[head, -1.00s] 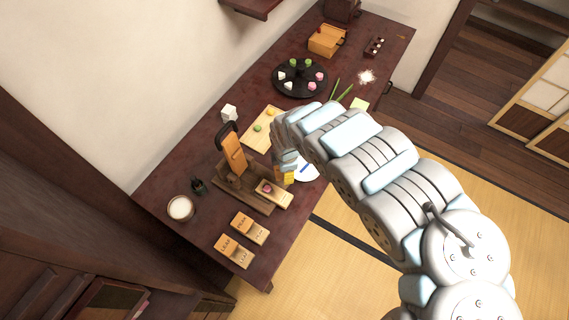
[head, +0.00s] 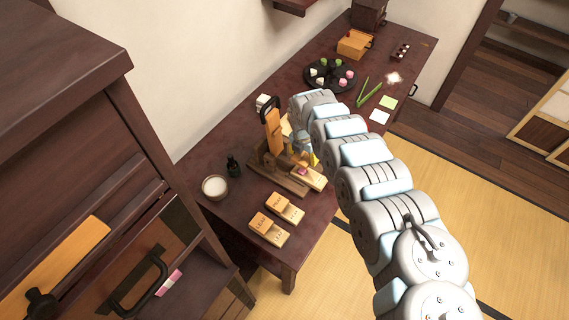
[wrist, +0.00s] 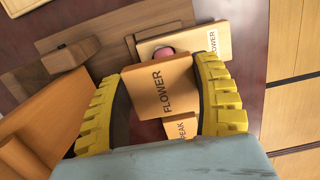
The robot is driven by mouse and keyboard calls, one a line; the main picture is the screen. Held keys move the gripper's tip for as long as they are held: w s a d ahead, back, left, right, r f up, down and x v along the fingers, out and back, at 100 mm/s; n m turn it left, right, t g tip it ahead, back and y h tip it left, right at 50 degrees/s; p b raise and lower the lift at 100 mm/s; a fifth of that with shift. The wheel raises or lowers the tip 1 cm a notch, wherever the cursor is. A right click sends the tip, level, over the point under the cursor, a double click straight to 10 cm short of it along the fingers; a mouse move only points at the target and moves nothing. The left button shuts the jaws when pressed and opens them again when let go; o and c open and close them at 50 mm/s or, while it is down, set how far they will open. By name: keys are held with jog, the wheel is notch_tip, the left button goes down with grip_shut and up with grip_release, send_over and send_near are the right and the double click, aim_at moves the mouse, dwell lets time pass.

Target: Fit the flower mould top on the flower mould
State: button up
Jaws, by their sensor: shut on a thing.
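The flower mould top, a light wooden block marked FLOWER (wrist: 165,88), is between the yellow fingers of my gripper (wrist: 162,68), which is shut on it. In the wrist view the flower mould (wrist: 219,40) lies just beyond the block, partly hidden by it, with a pink piece (wrist: 165,51) in it. In the head view the flower mould (head: 316,181) lies at the front of the wooden press, the pink piece on it. My gripper (head: 313,160) is just behind and above it there; the held top is hard to make out. The gap between top and mould cannot be judged exactly.
The wooden press with its upright orange lever (head: 273,132) stands close left of my gripper. The PEAK (head: 286,207) and LEAF (head: 268,229) moulds lie nearer the table's front end. A dark cabinet (head: 70,90) fills the left side.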

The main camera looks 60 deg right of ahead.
jog(key=shift+s+d+f+b, duration=0.15)
jog(key=shift+f+b, duration=2.2)
jog(key=shift+f, duration=0.05)
jog(key=shift+f+b, duration=0.35)
jog(key=shift+f, duration=0.4)
jog(key=o, duration=1.1)
jog(key=shift+o, duration=0.2)
jog(key=shift+r, duration=1.2)
jog(key=shift+a+r, duration=0.2)
jog(key=shift+r, duration=1.4)
jog(key=shift+a+r, duration=0.25)
jog(key=shift+r, duration=1.35)
jog(key=shift+a+r, duration=0.2)
jog(key=shift+r, duration=1.4)
